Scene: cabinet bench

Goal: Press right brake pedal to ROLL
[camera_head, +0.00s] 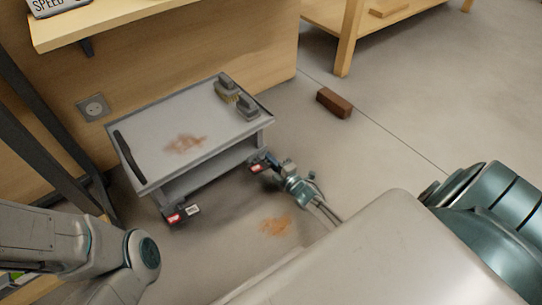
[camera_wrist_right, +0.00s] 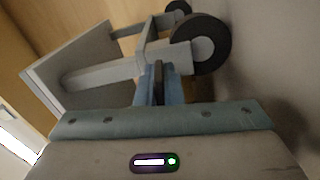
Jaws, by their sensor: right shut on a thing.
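A grey cart (camera_head: 215,140) stands against the wooden cabinet. Its right brake pedal (camera_head: 258,168) is a dark piece with a red label at the near right wheel; any white label there is hidden. The left brake pedal (camera_head: 175,217) shows red and white labels at the near left corner. My right gripper (camera_head: 270,160) is low at the right pedal. In the right wrist view, its blue fingers (camera_wrist_right: 158,90) close around a dark thin piece, which looks like that pedal. The pedal's exact tilt cannot be told. My left arm is at lower left; its gripper is out of view.
A brown block (camera_head: 334,103) lies on the floor to the right. A cart wheel (camera_wrist_right: 200,44) is close to my right fingers. The floor right of the cart is mostly clear.

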